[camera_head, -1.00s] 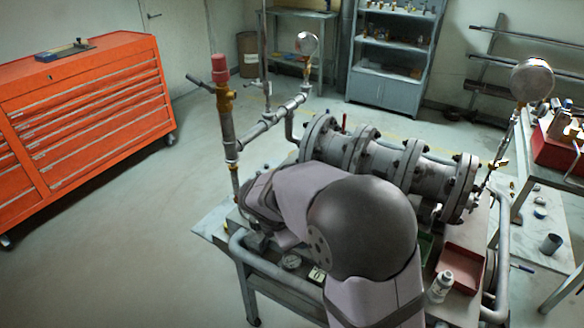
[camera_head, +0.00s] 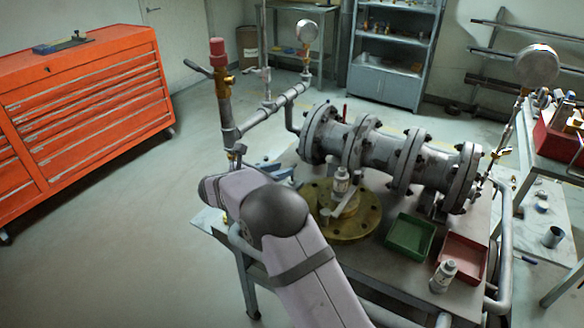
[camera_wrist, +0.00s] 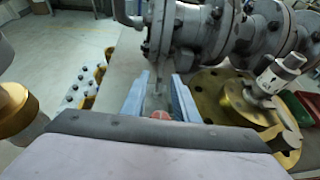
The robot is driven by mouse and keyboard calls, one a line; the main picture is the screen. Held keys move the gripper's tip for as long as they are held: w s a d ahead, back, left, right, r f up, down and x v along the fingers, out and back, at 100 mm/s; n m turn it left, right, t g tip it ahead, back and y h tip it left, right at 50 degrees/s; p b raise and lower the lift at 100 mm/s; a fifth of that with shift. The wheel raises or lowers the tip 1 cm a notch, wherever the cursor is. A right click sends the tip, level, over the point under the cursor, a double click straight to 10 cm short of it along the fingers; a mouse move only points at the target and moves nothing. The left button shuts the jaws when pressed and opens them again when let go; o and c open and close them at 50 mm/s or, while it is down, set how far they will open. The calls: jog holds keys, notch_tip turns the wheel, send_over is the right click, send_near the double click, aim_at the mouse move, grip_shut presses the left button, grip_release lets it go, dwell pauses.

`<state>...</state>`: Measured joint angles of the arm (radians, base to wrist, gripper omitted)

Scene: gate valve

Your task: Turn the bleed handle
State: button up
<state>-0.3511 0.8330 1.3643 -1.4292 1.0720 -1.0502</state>
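A dark lever (camera_head: 197,68) sticks out to the left from the brass valve under a red cap (camera_head: 217,48), on top of the upright pipe. I cannot tell for sure whether this is the bleed handle. My gripper (camera_head: 281,172) is low, to the right of that pipe and well below the lever, partly hidden behind my wrist. In the wrist view my gripper (camera_wrist: 157,86) has its two blue fingers apart. A grey shape and a small reddish disc show between them; I see no firm contact. A brass part (camera_wrist: 14,112) is close at the left edge.
The flanged grey pipe (camera_head: 383,157) lies across the bench beyond my gripper. Floor left of the bench is clear.

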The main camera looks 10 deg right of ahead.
aim_at(292, 166)
jog(key=shift+p+x, duration=0.55)
jog(key=shift+x, duration=2.9)
grip_shut()
